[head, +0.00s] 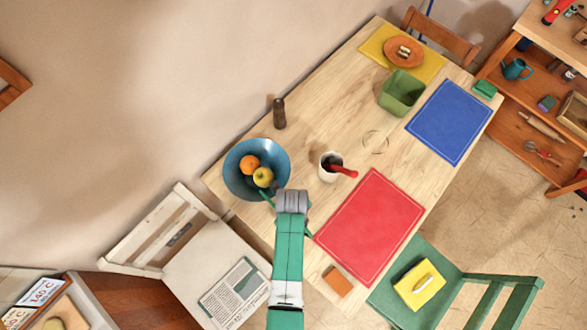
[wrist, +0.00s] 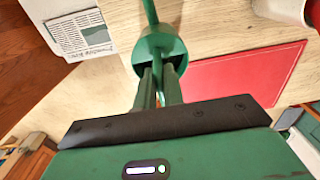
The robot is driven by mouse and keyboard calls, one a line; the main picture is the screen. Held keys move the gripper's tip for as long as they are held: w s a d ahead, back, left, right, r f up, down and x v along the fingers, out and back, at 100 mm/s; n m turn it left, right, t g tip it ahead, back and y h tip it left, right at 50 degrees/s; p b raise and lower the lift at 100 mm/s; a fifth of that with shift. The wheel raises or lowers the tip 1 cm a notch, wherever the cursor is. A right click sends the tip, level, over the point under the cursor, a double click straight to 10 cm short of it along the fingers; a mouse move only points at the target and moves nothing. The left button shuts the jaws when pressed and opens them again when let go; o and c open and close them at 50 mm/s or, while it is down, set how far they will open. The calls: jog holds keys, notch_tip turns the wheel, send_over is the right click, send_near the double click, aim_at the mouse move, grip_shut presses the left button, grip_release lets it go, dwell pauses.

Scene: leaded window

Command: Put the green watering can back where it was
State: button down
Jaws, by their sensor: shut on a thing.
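The green watering can (wrist: 160,45) is between my gripper's fingers (wrist: 159,85) in the wrist view, with its thin spout pointing away from me. In the head view my arm hides most of it; a thin green part, apparently the spout (head: 266,198), shows by the blue bowl's lower edge. My gripper (head: 291,205) is shut on the can over the table's near left part, between the bowl and the red mat. I cannot tell whether the can touches the table. A faint ring mark (head: 375,141) shows on the bare wood between the white cup and the blue mat.
The blue bowl (head: 238,184) with fruit is close on the left. The white cup (head: 326,166) with a red-handled thing, the red mat (head: 370,226), a dark mill (head: 279,114), a green bin (head: 402,92) and the blue mat (head: 450,121) share the table (head: 335,105). The wood around the ring is clear.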

jog(key=shift+s+f, duration=0.2)
jog(key=shift+f, duration=0.6)
jog(key=shift+w+f, duration=0.1)
jog(key=shift+f, duration=0.7)
jog(key=c, duration=1.5)
grip_release()
notch_tip(320, 180, up, 12)
jog(key=shift+a+r+p, duration=0.1)
jog(key=shift+p, duration=0.6)
